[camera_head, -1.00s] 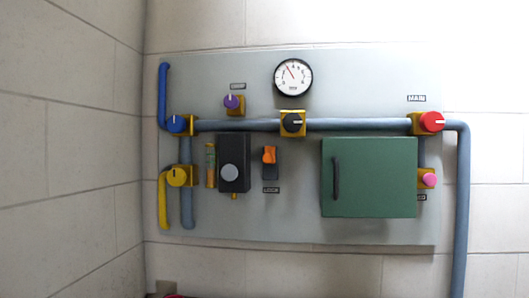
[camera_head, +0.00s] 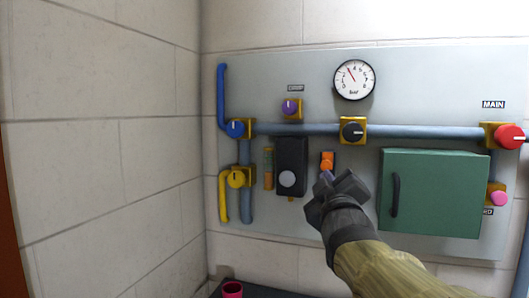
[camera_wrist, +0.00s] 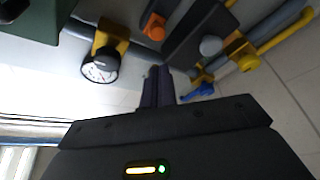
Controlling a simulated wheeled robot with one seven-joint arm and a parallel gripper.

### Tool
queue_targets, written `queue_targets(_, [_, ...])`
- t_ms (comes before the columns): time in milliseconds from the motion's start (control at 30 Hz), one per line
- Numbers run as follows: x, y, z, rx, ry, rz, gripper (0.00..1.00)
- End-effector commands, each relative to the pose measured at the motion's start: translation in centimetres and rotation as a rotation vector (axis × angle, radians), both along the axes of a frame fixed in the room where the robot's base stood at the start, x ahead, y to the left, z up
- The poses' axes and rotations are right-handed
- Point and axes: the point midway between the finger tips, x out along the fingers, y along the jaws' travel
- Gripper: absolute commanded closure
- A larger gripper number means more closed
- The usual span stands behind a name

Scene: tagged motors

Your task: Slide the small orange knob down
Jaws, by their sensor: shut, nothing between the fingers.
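The small orange knob (camera_head: 327,160) sits at the upper part of its short dark slide track on the grey wall panel, left of the green cabinet. My gripper (camera_head: 326,178) is just below the knob in the head view and hides the lower track and its label. I cannot tell whether it touches the knob. In the wrist view the orange knob (camera_wrist: 155,27) shows near the top, beyond the shut fingertips (camera_wrist: 158,72), with a visible gap in the picture. The fingers are together and empty.
A black box with a grey round knob (camera_head: 287,179) is left of my gripper. The green cabinet (camera_head: 440,190) with a dark handle is close on the right. A blue-grey pipe (camera_head: 420,131) with a black knob (camera_head: 352,132) runs above. A gauge (camera_head: 354,80) is higher up.

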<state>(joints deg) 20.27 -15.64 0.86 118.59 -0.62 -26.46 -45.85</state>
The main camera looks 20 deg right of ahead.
Motion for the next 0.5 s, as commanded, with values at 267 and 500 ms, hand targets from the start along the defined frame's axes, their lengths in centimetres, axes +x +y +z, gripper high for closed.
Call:
queue_targets(267, [0.0,0.0,0.0,-0.003,-0.001,0.000,1.00])
queue_targets(500, [1.0,-0.3,0.4,0.000,0.001,0.001,1.00])
